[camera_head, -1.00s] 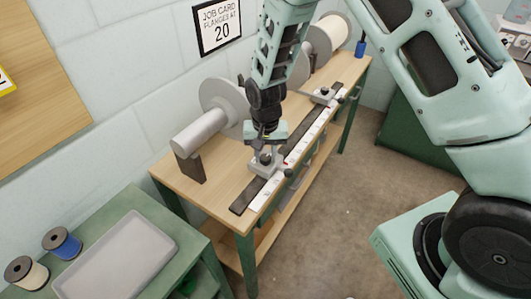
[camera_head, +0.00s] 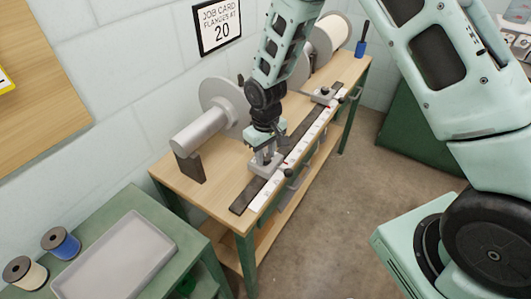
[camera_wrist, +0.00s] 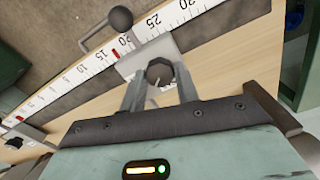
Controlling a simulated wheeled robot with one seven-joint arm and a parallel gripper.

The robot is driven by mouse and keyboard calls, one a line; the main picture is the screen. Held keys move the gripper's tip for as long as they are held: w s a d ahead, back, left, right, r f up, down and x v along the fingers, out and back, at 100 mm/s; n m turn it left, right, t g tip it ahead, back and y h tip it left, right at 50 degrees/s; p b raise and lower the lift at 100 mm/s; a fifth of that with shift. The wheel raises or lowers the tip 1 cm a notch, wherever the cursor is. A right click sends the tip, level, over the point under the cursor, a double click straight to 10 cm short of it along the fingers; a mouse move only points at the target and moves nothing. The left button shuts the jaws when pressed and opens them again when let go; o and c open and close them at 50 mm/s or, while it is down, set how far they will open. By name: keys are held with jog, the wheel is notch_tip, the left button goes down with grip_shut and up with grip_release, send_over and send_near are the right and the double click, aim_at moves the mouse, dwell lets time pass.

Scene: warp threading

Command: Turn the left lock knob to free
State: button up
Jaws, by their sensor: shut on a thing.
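The left lock knob (camera_wrist: 159,71) is a dark, many-sided knob on a light grey slide block (camera_wrist: 150,50). In the wrist view it sits between the two fingers of my gripper (camera_wrist: 160,88), which is shut on it. In the head view my gripper (camera_head: 265,150) points down onto the left slide block (camera_head: 264,170), and the knob is mostly hidden there. The block sits across the white scale (camera_wrist: 75,82), near its 20 mark and a red mark.
A ball-ended lever (camera_wrist: 120,19) sticks out beside the block. A second slide block (camera_head: 323,95) stands farther along the rail. A grey roller with a disc flange (camera_head: 222,100) lies behind. A job card (camera_head: 217,22) on the wall reads flanges at 20.

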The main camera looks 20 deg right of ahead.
aim_at(265, 157)
jog(key=n, duration=0.5)
jog(key=shift+n+p, duration=0.65)
jog(key=shift+n, duration=1.75)
jog(key=o, duration=1)
notch_tip(265, 157, up, 18)
jog(key=shift+f+b, duration=0.25)
jog(key=shift+b, duration=0.3)
jog(key=shift+a, duration=0.1)
